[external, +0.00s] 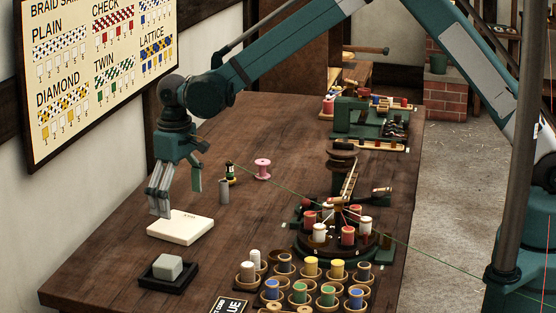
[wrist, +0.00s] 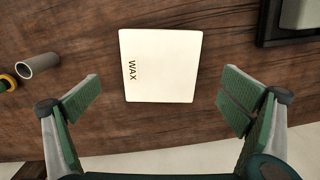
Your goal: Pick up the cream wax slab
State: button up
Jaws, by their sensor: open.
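The cream wax slab (external: 180,227) lies flat on the wooden table near its left edge in the external view. In the wrist view the slab (wrist: 160,66) shows the word WAX and lies between and beyond the two fingers. My gripper (external: 178,198) hangs above the slab with its fingers pointing down. In the wrist view my gripper (wrist: 160,92) is open and empty, with its green pads spread wider than the slab. The fingers appear apart from the slab.
A grey block on a black tray (external: 148,280) sits in front of the slab. Several spools in cups and a braiding stand (external: 315,245) are to the right.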

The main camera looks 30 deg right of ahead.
aim_at(180, 223)
dwell(0.3)
jog(key=shift+w+a+f+b, duration=0.1)
jog(key=shift+f+b, duration=0.1)
jog(key=shift+f, duration=1.15)
jog(key=shift+w+f+b, duration=0.1)
jog(key=shift+f+b, duration=0.1)
jog(key=shift+f, duration=1.1)
jog(key=c, duration=1.2)
jog(key=shift+r, duration=0.2)
notch_tip(180, 223, up, 10)
jog(key=shift+f+p, duration=0.15)
jog(key=shift+p, duration=0.45)
